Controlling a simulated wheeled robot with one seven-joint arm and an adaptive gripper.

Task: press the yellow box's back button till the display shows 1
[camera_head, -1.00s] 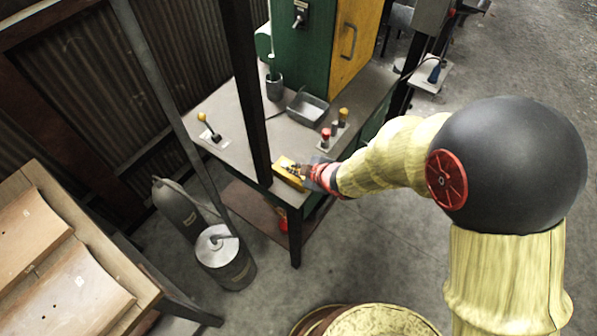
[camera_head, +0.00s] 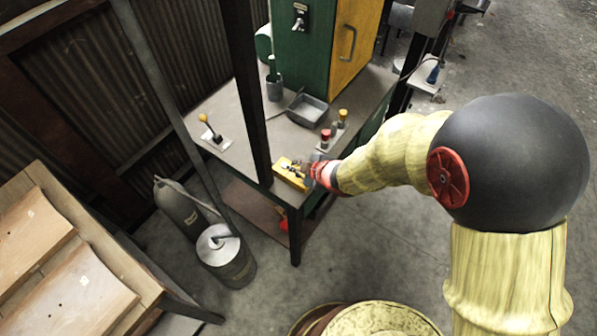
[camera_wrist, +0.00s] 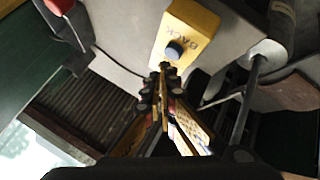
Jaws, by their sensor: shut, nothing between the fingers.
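The yellow box (camera_head: 284,174) sits on the grey table's front edge, by a dark post. In the wrist view, the yellow box (camera_wrist: 197,22) shows a face marked BACK with a dark round button (camera_wrist: 175,50). My gripper (camera_wrist: 163,68) is shut and empty, its fingertips close below the button. I cannot tell whether they touch it. In the head view, my gripper (camera_head: 308,171) is at the box's right end, partly hidden by my wrist. The display cannot be made out in either view.
The table (camera_head: 232,150) also bears a yellow-knobbed lever (camera_head: 209,126), a grey tray (camera_head: 307,110), red and yellow knobs (camera_head: 325,134) and a green cabinet (camera_head: 303,55). The dark post (camera_head: 250,100) rises left of the box.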

